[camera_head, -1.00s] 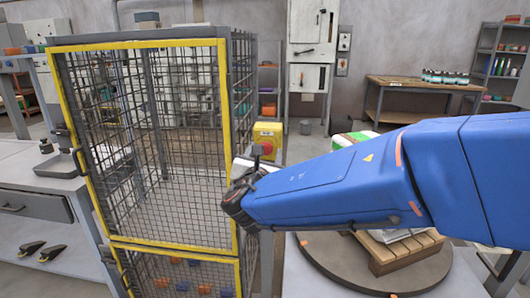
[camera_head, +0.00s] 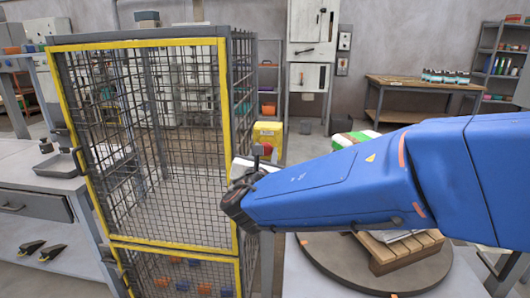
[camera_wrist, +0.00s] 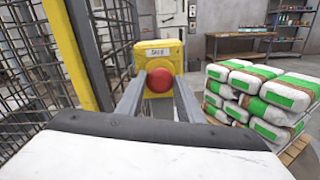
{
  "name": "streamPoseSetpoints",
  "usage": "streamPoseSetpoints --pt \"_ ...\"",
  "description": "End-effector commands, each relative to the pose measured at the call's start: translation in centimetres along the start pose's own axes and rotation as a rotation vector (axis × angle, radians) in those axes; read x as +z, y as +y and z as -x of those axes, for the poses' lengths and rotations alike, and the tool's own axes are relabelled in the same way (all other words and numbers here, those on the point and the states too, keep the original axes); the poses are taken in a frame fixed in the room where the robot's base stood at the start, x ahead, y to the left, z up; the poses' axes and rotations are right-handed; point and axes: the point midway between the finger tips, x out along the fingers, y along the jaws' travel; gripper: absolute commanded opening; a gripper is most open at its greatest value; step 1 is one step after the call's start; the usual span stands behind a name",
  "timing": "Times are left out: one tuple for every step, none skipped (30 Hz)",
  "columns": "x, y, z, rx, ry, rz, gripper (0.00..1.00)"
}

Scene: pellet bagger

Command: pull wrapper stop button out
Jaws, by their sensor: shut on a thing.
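The wrapper stop button (camera_wrist: 159,80) is a round red knob on a yellow box (camera_wrist: 160,56) with a small white label. In the wrist view my gripper (camera_wrist: 159,82) has one finger on each side of the red button and is shut on it. In the head view the yellow box (camera_head: 268,133) stands just right of the mesh cage, and part of the red button (camera_head: 266,149) shows above my wrist. My blue arm comes in from the right and hides most of the fingers there.
A yellow-framed mesh cage (camera_head: 228,95) stands close on the left of the box. White and green bags (camera_wrist: 262,95) are stacked on a pallet (camera_wrist: 294,150) to the right. A round turntable (camera_head: 340,278) lies below my arm.

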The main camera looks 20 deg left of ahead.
Motion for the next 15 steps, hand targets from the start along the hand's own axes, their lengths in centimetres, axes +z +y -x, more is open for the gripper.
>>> streamPoseSetpoints --pt "-0.14 -0.02 0.14 0.000 0.002 0.001 0.00" --pt "-0.15 -0.02 0.15 0.000 0.003 0.001 0.00" --pt "-0.16 -0.02 0.16 0.000 0.003 0.001 0.00" --pt "-0.16 -0.02 0.16 0.001 0.003 0.001 0.41" --pt "-0.15 -0.01 0.16 0.001 0.003 0.001 0.48" --pt "-0.14 0.00 0.16 0.001 0.003 0.001 0.53" --pt "-0.14 0.00 0.15 0.001 0.002 0.001 0.53" --pt "-0.14 -0.01 0.14 0.001 0.002 0.001 0.53" --pt "-0.12 -0.01 0.14 0.001 0.002 0.001 0.53" --pt "-0.12 -0.01 0.13 0.001 0.002 0.001 0.53" --pt "-0.12 -0.01 0.13 0.001 0.002 0.001 0.53" --pt "-0.11 -0.01 0.12 0.001 0.002 0.001 0.53" --pt "-0.11 -0.01 0.12 0.001 0.002 0.001 0.53" --pt "-0.10 -0.01 0.14 0.001 0.002 0.001 0.53" --pt "-0.10 0.00 0.22 0.001 0.002 0.001 0.53"
